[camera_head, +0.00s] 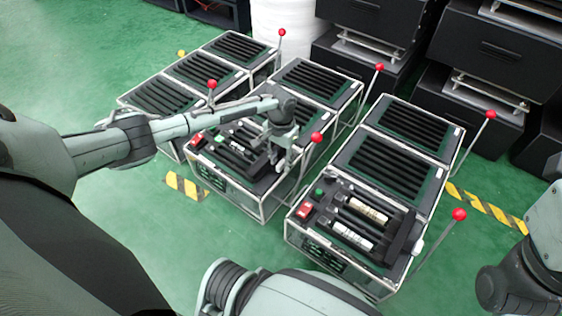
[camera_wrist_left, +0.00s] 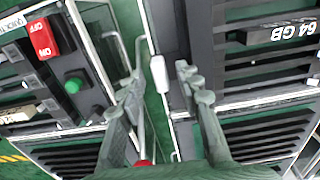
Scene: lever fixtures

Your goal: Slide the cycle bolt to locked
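No part is labelled as the cycle bolt, so I cannot tell for sure which it is. A small white handle (camera_wrist_left: 160,74) shows between my left fingers in the left wrist view, at the side of a fixture; it may be the bolt. My left gripper (camera_head: 284,160) is over the near right side of the middle fixture (camera_head: 235,188) in the head view. In the left wrist view my left gripper (camera_wrist_left: 157,82) has its fingers apart, one on each side of the white handle. Contact is not clear. My right gripper is out of view.
The right fixture (camera_head: 432,205) carries a similar white knob (camera_head: 418,247). Red-knobbed levers stand beside the fixtures, one with its red knob (camera_head: 317,137) close to my left gripper. A red switch (camera_wrist_left: 43,39) and green button (camera_wrist_left: 73,86) are nearby.

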